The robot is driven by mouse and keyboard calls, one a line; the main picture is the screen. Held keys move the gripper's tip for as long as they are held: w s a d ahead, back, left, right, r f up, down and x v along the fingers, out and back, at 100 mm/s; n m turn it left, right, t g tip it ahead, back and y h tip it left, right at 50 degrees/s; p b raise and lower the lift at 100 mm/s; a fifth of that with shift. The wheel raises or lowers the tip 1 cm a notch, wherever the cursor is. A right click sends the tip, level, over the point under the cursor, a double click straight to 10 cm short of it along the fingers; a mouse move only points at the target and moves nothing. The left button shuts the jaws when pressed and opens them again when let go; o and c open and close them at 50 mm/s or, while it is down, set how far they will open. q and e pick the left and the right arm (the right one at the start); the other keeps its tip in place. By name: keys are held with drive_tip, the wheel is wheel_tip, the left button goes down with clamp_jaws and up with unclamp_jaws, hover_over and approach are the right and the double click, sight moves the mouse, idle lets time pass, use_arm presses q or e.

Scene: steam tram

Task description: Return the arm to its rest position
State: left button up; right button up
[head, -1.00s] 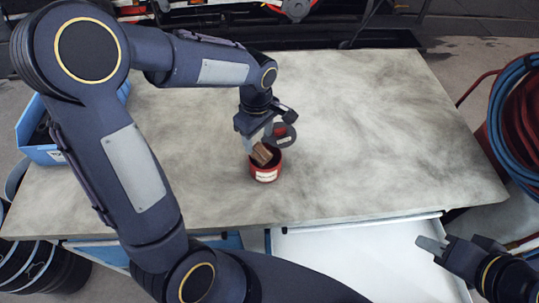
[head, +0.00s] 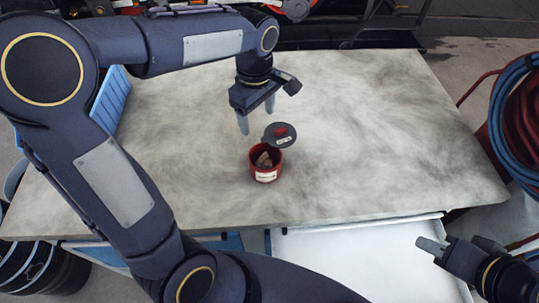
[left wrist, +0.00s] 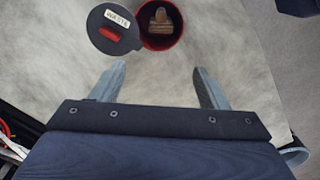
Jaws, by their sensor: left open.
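My left gripper (head: 257,118) is open and empty above the workbench, behind and above a red tin. In the left wrist view its two fingers (left wrist: 160,88) stand wide apart with nothing between them. The red tin (head: 265,174) stands upright on the bench with a white label on its front. A brown block-like object (head: 265,160) lies inside the tin; it also shows in the left wrist view (left wrist: 160,29). A grey round lid (head: 280,135) with a red handle and a "WASTE" label is beside the tin's opening. My right gripper (head: 432,246) is at the lower right, over the open drawer's edge.
The pale mottled workbench (head: 390,130) is mostly clear. A blue bin (head: 110,103) stands at its left, partly behind my left arm. An open white drawer (head: 350,262) juts out in front. Blue and red hoses (head: 515,125) hang at the right.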

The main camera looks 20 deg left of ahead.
idle(0.4)
use_arm(q)
drive_tip(key=s+m+t+h, duration=0.3)
drive_tip(key=s+m+t, duration=0.2)
drive_tip(key=s+m, duration=0.7)
drive_tip(key=s, duration=0.6)
drive_tip(key=shift+a+r+m+t+h, duration=0.2)
drive_tip(key=shift+a+m+t+h, duration=0.1)
drive_tip(key=shift+h, duration=0.1)
idle(0.4)
